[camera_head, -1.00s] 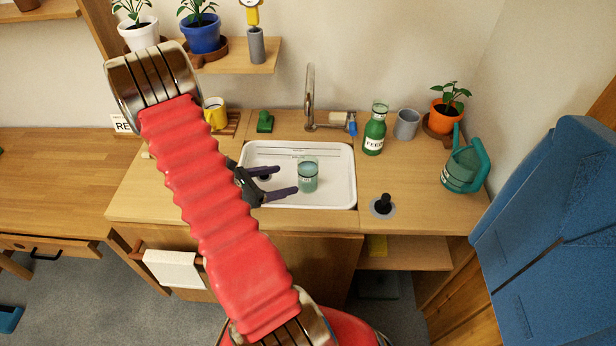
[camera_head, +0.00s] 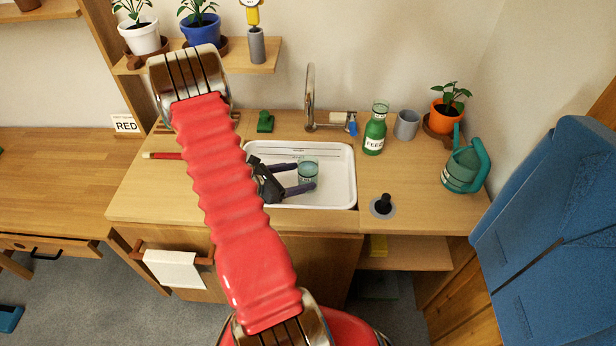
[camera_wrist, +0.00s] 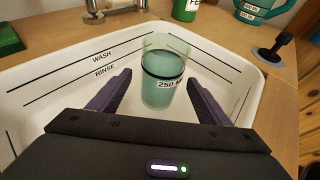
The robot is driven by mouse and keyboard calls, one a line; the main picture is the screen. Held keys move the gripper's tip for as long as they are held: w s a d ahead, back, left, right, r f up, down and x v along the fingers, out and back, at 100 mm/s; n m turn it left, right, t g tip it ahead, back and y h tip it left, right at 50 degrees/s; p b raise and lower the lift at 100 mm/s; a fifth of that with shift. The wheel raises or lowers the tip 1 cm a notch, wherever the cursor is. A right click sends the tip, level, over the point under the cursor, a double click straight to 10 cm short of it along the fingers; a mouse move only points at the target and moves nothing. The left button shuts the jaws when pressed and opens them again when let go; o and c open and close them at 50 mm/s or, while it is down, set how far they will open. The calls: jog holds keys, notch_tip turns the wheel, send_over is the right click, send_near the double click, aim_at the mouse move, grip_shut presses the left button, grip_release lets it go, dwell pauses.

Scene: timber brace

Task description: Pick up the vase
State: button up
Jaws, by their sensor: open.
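The vase is a greenish glass vessel (camera_head: 308,170) with a dark band and a "250" label, standing upright in the white sink (camera_head: 342,190). In the wrist view the glass (camera_wrist: 164,75) stands ahead of my gripper, between the lines of its two fingers. My gripper (camera_head: 308,176) is open, with one dark finger on each side of the glass in the head view. In the wrist view the fingertips (camera_wrist: 160,78) flank its lower part. No contact shows. The base of the glass is partly hidden by a finger in the head view.
A faucet (camera_head: 310,100) rises behind the sink. A green feed bottle (camera_head: 375,130), a grey cup (camera_head: 406,124), an orange plant pot (camera_head: 445,115) and a green watering can (camera_head: 464,168) stand to the right. A black-handled plug (camera_head: 383,204) sits on the counter.

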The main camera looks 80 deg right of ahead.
aim_at(300, 177)
jog(key=shift+x, duration=1.9)
jog(key=shift+c, duration=0.4)
jog(key=c, duration=1.6)
jog(key=shift+o, duration=0.2)
jog(key=shift+r, duration=0.1)
notch_tip(300, 177, up, 10)
